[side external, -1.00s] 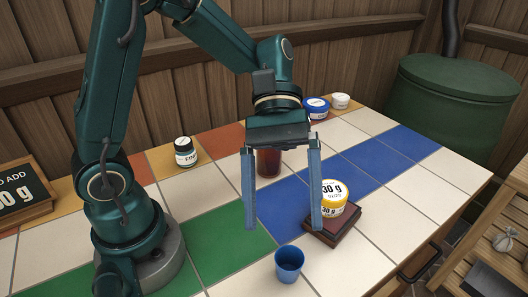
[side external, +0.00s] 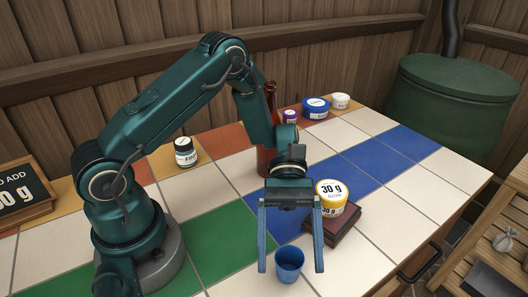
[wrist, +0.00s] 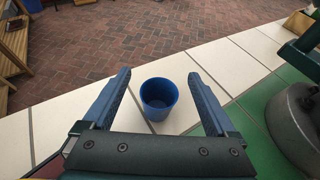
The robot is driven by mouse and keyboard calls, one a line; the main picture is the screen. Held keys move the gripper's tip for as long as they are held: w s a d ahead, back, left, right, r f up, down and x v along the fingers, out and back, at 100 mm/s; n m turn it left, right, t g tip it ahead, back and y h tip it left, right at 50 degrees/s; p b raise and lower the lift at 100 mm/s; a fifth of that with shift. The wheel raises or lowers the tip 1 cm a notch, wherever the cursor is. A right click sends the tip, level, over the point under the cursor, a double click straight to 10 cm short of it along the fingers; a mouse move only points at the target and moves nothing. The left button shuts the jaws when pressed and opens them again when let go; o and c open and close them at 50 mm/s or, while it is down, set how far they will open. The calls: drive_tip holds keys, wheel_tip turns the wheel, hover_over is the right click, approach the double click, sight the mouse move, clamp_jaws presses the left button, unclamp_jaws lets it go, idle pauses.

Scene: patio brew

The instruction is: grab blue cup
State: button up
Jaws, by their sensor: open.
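The blue cup (side external: 289,266) stands upright and empty on white tiles near the table's front edge. In the wrist view the cup (wrist: 159,97) shows ahead of and between my two fingers, its opening facing up. My gripper (side external: 291,270) is open, with one finger on either side of the cup in the side view. No finger is seen touching it, and how high the fingertips are above the table is hard to tell. In the wrist view my gripper (wrist: 158,78) holds nothing.
A brown bottle (side external: 268,130) stands behind my gripper. Small jars line the back. White tiles around the cup are clear.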

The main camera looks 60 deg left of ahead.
sight(289, 275)
wheel_tip(289, 275, down, 2)
drive_tip(key=shift+f, duration=0.25)
drive_tip(key=shift+x, duration=1.15)
drive_tip(key=shift+s+d+f, duration=0.15)
drive_tip(key=shift+d+f, duration=0.1)
drive_tip(key=shift+d, duration=0.05)
drive_tip(key=c, duration=1.4)
drive_tip(key=shift+r, duration=0.15)
